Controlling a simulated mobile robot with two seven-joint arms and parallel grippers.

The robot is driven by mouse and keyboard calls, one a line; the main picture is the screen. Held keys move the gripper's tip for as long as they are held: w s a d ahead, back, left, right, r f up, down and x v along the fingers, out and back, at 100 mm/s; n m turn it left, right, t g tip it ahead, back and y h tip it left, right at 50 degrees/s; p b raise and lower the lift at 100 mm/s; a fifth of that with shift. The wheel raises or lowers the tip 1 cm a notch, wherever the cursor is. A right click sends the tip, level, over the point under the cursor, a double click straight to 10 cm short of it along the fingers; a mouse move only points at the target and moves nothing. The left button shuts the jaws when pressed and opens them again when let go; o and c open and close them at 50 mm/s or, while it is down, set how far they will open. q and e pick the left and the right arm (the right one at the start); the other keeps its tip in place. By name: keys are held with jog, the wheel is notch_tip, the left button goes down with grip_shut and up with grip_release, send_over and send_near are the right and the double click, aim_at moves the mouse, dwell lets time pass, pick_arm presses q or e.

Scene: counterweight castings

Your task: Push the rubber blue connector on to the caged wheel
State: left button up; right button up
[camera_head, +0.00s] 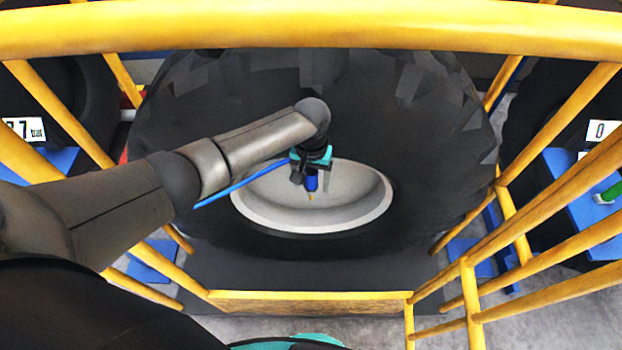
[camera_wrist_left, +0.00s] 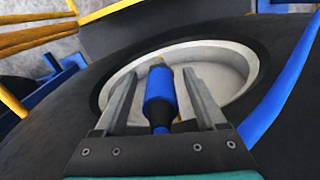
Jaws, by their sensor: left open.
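The caged wheel (camera_head: 200,110) is a large black tyre with a pale grey rim (camera_head: 345,212), inside a yellow cage. The blue connector (camera_head: 312,183) is at the rim opening, with a small brass-coloured piece (camera_head: 311,197) at its tip. My left gripper (camera_head: 304,176) is over the rim. In the left wrist view its two fingers (camera_wrist_left: 159,98) are apart, with the blue connector (camera_wrist_left: 160,92) between them and gaps on both sides. Whether the connector is seated on a valve I cannot tell. My right gripper is not in view.
A blue hose (camera_head: 235,188) runs left from the connector area, behind my arm. A yellow cage bar (camera_head: 310,28) crosses the near top, with more bars (camera_head: 540,235) at the right. Other tyres with number labels (camera_head: 22,129) stand on both sides.

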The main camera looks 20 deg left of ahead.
pick_arm(q)
notch_tip(320, 180, up, 15)
jog(key=p, duration=0.1)
dwell(0.6)
dwell(0.4)
